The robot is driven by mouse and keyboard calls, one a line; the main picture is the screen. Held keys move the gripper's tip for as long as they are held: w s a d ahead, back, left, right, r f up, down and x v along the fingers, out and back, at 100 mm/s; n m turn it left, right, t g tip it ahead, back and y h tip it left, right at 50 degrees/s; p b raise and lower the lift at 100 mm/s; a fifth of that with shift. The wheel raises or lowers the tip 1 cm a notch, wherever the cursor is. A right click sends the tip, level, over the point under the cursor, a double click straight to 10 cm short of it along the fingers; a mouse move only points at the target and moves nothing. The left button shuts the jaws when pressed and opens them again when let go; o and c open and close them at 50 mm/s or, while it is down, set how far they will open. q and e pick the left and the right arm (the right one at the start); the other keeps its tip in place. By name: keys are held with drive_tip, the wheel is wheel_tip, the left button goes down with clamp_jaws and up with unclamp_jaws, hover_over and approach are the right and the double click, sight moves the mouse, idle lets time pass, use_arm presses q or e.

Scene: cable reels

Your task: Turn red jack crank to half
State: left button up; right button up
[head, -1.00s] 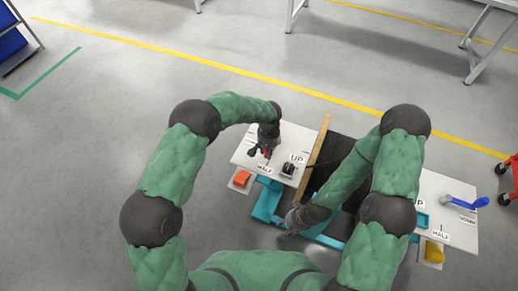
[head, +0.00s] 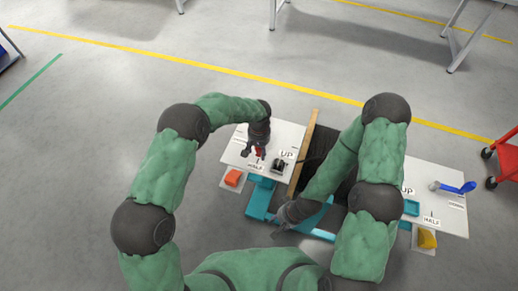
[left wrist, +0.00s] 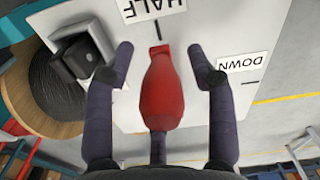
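The red crank handle (left wrist: 162,92) lies between the two fingers of my left gripper (left wrist: 162,55) in the left wrist view. The fingers are apart, with a gap on each side of the handle. Its far end is by the tick mark at the HALF label (left wrist: 153,6); the DOWN label (left wrist: 243,66) is to the right. In the head view my left gripper (head: 255,153) is over the left white panel (head: 290,133), mostly covering the red handle. My right gripper (head: 283,222) is low near the teal frame; its fingers are too unclear to judge.
A black block (head: 278,166) stands on the left panel beside the UP label (head: 287,155). An orange block (head: 232,177) is at its front. A dark reel with a wooden flange (head: 302,155) separates the panels. A blue crank (head: 455,187) is on the right panel.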

use_arm(q)
drive_tip(key=shift+r, duration=0.1)
wheel_tip(320, 180, up, 12)
drive_tip(key=shift+f, duration=0.1)
idle(0.4)
idle(0.5)
